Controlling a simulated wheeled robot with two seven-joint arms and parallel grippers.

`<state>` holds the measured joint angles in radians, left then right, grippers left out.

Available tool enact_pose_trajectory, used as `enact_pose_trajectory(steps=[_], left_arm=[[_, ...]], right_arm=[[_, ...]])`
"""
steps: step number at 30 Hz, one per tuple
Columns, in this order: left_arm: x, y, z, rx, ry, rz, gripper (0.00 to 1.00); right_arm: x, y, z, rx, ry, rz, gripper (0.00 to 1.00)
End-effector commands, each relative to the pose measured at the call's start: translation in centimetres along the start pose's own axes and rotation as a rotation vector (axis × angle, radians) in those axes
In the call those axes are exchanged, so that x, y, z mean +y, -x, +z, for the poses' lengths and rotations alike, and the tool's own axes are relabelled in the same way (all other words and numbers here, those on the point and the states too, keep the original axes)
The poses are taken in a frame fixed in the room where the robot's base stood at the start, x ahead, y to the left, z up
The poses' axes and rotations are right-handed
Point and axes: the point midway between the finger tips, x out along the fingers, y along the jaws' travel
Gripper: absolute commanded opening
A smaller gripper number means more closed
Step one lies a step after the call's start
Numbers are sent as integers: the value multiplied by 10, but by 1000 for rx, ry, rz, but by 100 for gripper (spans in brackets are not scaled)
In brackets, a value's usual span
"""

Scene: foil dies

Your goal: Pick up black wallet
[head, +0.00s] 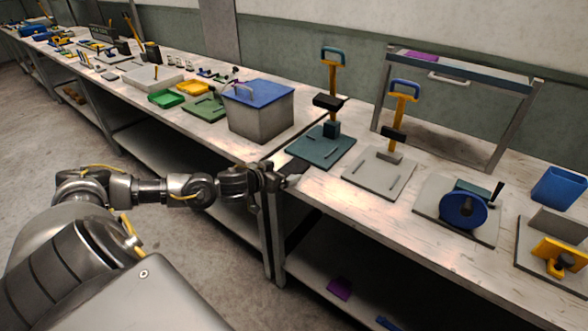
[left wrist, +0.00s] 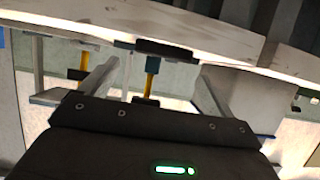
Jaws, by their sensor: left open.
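My left gripper (head: 288,180) is at the front edge of the bench, near the green press base. In the left wrist view its two fingers (left wrist: 155,82) stand apart with nothing held between them. A press with a yellow post (left wrist: 152,68) shows beyond the fingers. My right gripper is not in view.
The bench (head: 350,212) carries a green press base (head: 310,150), a grey press base (head: 372,178), a blue-wheeled tool (head: 463,210) and a blue bin (head: 558,190). A grey box with a blue lid (head: 260,115) stands left. A purple item (head: 338,288) lies on the lower shelf.

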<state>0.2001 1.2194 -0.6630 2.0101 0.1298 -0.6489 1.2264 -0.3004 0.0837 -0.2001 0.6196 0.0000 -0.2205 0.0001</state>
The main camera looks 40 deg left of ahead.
Motion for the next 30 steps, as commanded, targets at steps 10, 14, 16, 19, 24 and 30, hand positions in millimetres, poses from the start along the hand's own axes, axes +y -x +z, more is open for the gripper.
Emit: enact_pose_trajectory(steps=[10,14,16,19,24,30], left_arm=[[0,-26,-3,1,3,-1,89],[0,-44,-1,1,2,0,89],[0,-50,-1,0,1,-1,89],[0,-54,0,0,0,-1,89],[0,-54,1,-1,0,0,89],[0,-54,1,-1,0,0,66]], right_arm=[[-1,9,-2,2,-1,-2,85],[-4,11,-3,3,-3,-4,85],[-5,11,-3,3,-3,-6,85],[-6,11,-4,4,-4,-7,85],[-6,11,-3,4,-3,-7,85],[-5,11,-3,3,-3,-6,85]])
